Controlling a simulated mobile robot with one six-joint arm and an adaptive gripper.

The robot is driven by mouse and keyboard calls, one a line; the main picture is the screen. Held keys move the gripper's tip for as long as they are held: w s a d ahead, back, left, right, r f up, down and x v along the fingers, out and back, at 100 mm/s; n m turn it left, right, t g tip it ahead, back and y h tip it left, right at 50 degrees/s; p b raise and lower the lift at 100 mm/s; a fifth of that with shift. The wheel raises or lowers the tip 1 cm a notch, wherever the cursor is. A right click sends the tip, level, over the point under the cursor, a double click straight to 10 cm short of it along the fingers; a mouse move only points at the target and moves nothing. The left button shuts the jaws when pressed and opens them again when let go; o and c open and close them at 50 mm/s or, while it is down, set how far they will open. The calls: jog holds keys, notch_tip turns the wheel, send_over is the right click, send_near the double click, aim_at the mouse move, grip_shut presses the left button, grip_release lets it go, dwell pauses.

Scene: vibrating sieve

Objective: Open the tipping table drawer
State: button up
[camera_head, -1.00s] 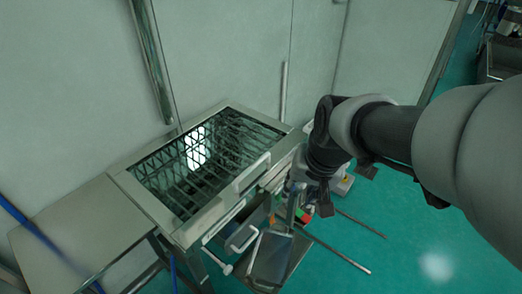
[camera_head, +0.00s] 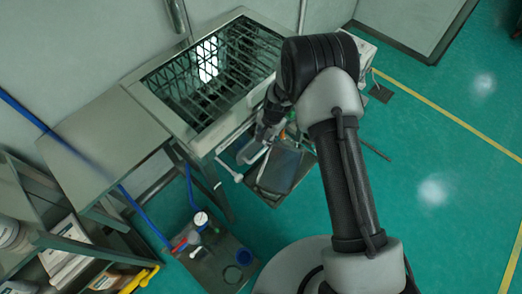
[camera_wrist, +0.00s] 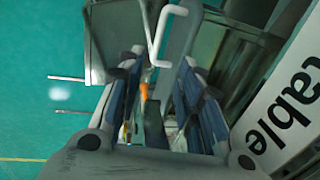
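The tipping table (camera_head: 185,113) is a metal-framed table with a dark, grid-like top. It stands against the wall in the head view. My gripper (camera_head: 268,128) is at its front right side, pointing down. In the wrist view my gripper (camera_wrist: 157,75) is open, with its two dark fingers apart. A white bar handle (camera_wrist: 157,40) shows just beyond the fingertips, roughly between them; I cannot tell whether they touch it. A white label reading "table" (camera_wrist: 285,105) is to the right. The drawer's body is largely hidden by my arm in the head view.
A grey tray (camera_head: 279,170) sits low in front of the table. A flat side table (camera_head: 108,135) stands left. A floor tray (camera_head: 222,268) with small items lies at the lower middle. Rods lie on the floor.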

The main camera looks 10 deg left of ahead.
aim_at(259, 154)
jog(key=b+x, duration=0.5)
jog(key=x, duration=1.2)
jog(key=shift+s+d+f, duration=0.1)
jog(key=shift+s+f, duration=0.05)
jog(key=shift+f, duration=0.15)
jog(key=shift+c, duration=0.4)
grip_shut()
